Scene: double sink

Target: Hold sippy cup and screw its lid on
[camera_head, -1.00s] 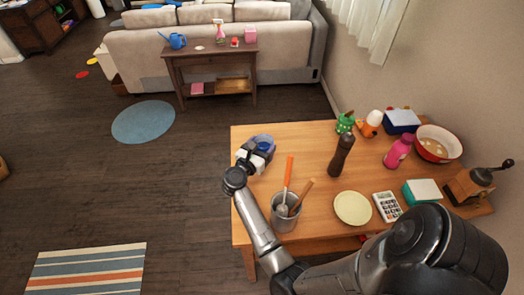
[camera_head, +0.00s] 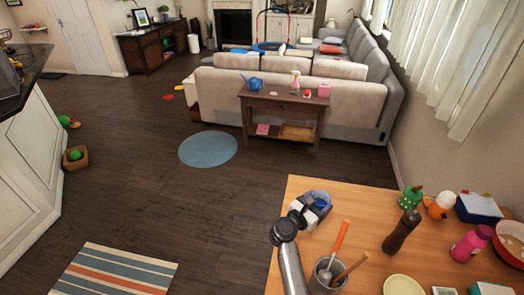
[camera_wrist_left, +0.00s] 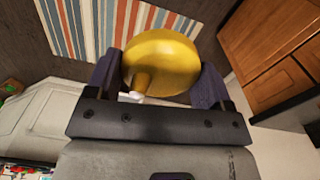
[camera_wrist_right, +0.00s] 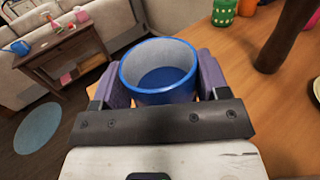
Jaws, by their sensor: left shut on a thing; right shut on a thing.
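My right gripper (camera_head: 307,208) is shut on a blue, round, open-topped cup (camera_head: 319,197) near the table's far left corner. In the right wrist view, the cup (camera_wrist_right: 158,92) is between the two fingers (camera_wrist_right: 160,76), and I look into its empty inside. I cannot tell whether the cup touches the tabletop. My left gripper (camera_wrist_left: 157,76) is shut on a round yellow lid (camera_wrist_left: 165,50) with a short spout, seen in the left wrist view. The lid is apart from the cup. My left gripper is outside the head view.
The wooden table (camera_head: 300,240) holds a grey pot (camera_head: 327,275) with utensils close to the cup, a dark pepper mill (camera_head: 401,232), a pink bottle (camera_head: 470,245) and a yellow plate (camera_head: 403,286). A striped rug (camera_head: 115,275) lies on the floor to the left, and the floor there is open.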

